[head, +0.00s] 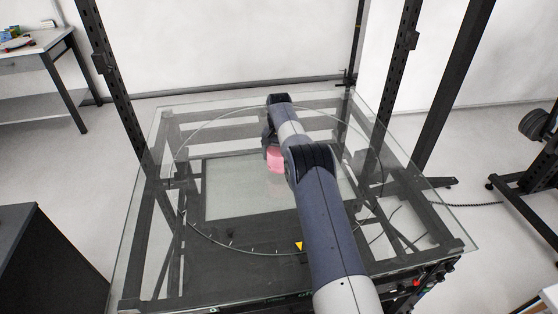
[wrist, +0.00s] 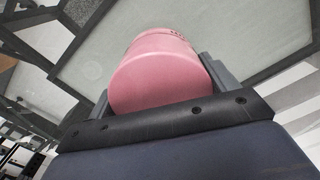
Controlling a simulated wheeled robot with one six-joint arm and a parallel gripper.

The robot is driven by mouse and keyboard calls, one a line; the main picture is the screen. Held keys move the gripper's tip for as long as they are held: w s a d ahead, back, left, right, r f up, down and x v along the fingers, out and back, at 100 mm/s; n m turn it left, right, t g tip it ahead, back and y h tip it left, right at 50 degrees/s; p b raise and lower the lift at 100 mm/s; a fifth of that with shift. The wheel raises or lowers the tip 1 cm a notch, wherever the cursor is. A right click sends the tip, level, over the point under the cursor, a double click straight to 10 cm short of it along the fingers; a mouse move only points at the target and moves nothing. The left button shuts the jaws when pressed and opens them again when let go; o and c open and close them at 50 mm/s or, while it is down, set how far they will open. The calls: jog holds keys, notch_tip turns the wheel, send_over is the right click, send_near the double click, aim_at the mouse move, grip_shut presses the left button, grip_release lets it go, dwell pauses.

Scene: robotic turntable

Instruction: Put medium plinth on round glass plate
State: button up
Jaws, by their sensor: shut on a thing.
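The medium plinth is a pink cylinder (head: 274,159), partly hidden by my arm in the head view. It fills the middle of the wrist view (wrist: 160,72), between the two fingers. My gripper (wrist: 160,90) is shut on it. The round glass plate (head: 198,239) is a clear disc on the glass-topped frame, its thin rim showing as a large circle. The plinth is over the plate's middle area in the head view. I cannot tell whether the plinth touches the glass.
The rectangular glass top (head: 130,245) extends around the round plate on a dark metal frame. Dark uprights (head: 118,90) stand at the back left and back right. A yellow triangle marker (head: 299,246) lies near the plate's front rim. The plate looks otherwise clear.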

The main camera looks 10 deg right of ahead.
jog(key=shift+f, duration=1.3)
jog(key=shift+f, duration=0.2)
jog(key=o, duration=1.1)
jog(key=shift+r, duration=0.15)
notch_tip(320, 180, up, 11)
jog(key=shift+r+p, duration=0.15)
jog(key=shift+p, duration=0.25)
jog(key=shift+r+p, duration=0.45)
